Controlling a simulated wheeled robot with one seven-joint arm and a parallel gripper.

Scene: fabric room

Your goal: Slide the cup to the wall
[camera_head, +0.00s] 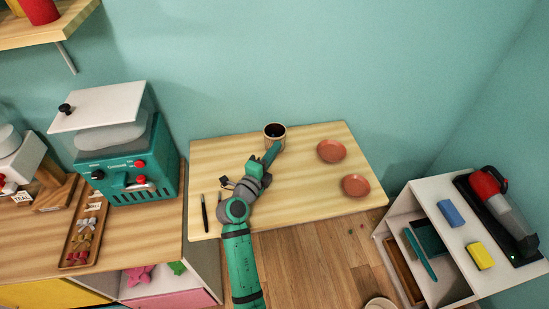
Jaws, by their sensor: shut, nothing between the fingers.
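A tan cup (275,136) with a dark inside stands upright on the wooden table (310,195), close to its back edge by the teal wall (290,70). My gripper (272,153) is shut and empty. Its tip lies just in front of the cup in the picture and overlaps the cup's lower front. I cannot tell whether it touches the cup. The gap between the cup and the wall is too small to judge.
A black pen (204,213) lies at the left. A teal machine (130,165) stands on the left counter. A white shelf (455,230) stands at right.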

